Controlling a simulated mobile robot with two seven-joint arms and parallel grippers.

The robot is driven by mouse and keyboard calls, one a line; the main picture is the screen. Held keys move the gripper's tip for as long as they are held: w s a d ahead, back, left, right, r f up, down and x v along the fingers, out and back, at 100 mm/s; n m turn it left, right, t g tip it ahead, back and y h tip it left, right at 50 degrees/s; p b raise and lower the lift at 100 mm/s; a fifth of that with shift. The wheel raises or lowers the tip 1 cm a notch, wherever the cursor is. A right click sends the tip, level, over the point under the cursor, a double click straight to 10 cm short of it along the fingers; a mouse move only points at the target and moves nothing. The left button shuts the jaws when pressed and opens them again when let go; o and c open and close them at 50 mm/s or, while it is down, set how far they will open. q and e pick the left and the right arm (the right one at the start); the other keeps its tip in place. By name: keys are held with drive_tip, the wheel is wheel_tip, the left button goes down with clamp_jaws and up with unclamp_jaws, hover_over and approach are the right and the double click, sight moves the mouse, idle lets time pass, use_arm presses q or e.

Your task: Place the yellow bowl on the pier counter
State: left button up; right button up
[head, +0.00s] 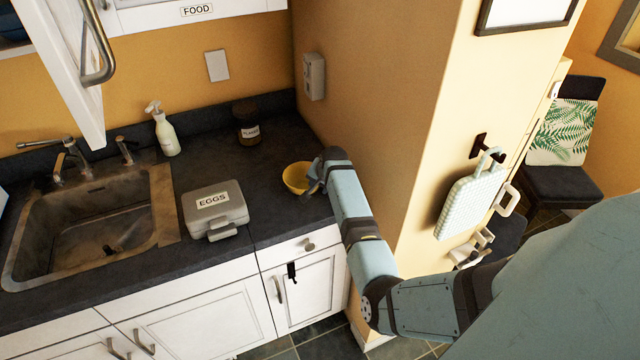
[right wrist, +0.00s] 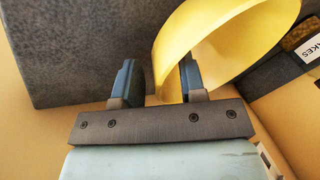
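The yellow bowl (head: 294,178) is on the dark counter (head: 262,190), at its right end beside the orange wall pier (head: 375,90). It also shows large in the right wrist view (right wrist: 215,40). My right gripper (head: 316,182) is at the bowl's right side, low over the counter. In the right wrist view its two fingers (right wrist: 158,85) stand apart, with the edge of the bowl between them. A gap shows between the left finger and the bowl. The bowl's underside is hidden. My left gripper is not in view.
A grey eggs box (head: 214,208) lies left of the bowl, near the sink (head: 90,225). A dark labelled jar (head: 247,125) and a soap bottle (head: 165,130) stand at the back. An open cabinet door (head: 70,60) hangs at upper left. A checked board (head: 467,205) hangs on the pier.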

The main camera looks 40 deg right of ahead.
drive_tip(key=shift+r, duration=0.1)
drive_tip(key=shift+s+r, duration=0.2)
drive_tip(key=shift+r, duration=0.15)
drive_tip(key=d+v, duration=0.1)
drive_tip(key=v, duration=1)
drive_tip(key=s+a+f+n+t, duration=0.3)
drive_tip(key=s+a+f+n, duration=0.6)
drive_tip(key=s+a+f, duration=0.35)
drive_tip(key=s+a+f+n+t+y, duration=0.2)
drive_tip(key=s+a+n, duration=0.4)
drive_tip(key=s+a, duration=0.9)
drive_tip(key=s+y, duration=0.1)
drive_tip(key=s, duration=0.1)
drive_tip(key=shift+s+a+f+t+y+b, duration=0.2)
drive_tip(key=shift+s+t+y+b, duration=0.1)
drive_tip(key=shift+s+y+b, duration=0.1)
drive_tip(key=shift+d, duration=0.1)
